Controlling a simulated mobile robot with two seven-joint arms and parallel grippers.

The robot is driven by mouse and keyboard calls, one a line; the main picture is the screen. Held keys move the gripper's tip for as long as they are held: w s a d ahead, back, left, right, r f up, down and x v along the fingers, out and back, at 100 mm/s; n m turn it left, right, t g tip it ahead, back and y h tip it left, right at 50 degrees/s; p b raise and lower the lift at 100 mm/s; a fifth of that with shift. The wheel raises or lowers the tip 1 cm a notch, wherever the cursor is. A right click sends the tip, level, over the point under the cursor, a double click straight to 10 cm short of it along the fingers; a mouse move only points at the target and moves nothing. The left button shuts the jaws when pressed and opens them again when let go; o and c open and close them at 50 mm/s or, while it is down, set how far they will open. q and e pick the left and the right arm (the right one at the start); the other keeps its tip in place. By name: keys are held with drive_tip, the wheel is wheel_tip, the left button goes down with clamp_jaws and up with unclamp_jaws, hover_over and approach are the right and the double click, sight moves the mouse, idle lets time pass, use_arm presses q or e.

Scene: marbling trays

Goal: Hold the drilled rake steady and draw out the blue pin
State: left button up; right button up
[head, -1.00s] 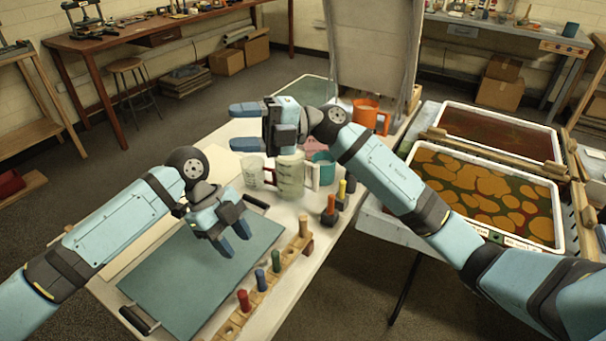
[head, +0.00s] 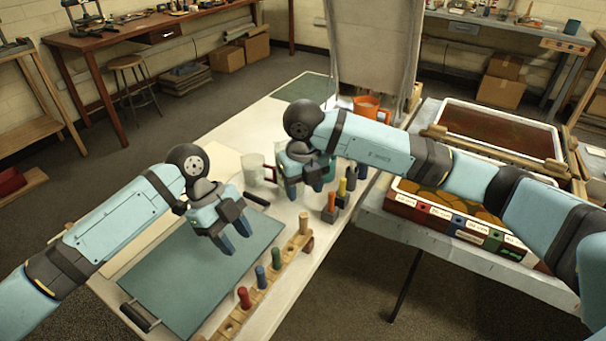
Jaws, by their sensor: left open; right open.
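The drilled rake (head: 247,309) is a light wooden bar with holes, lying along the right side of the table. Several pins stand in it: a red pin (head: 244,297), the blue pin (head: 261,277), a green pin (head: 277,259) and a plain wooden peg (head: 304,224) at its far end. My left gripper (head: 235,246) is open and empty, pointing down above the green board, left of the rake.
A green board (head: 190,285) lies under my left gripper. Dark blocks with an orange peg (head: 332,201) and a yellow peg (head: 342,187) stand near my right gripper. Marbling trays (head: 455,232) stand on the right.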

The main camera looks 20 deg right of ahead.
sight(303, 217)
wheel_tip(303, 217, down, 10)
drive_tip(key=shift+r, duration=0.1)
idle(0.4)
clamp_jaws()
idle(0.9)
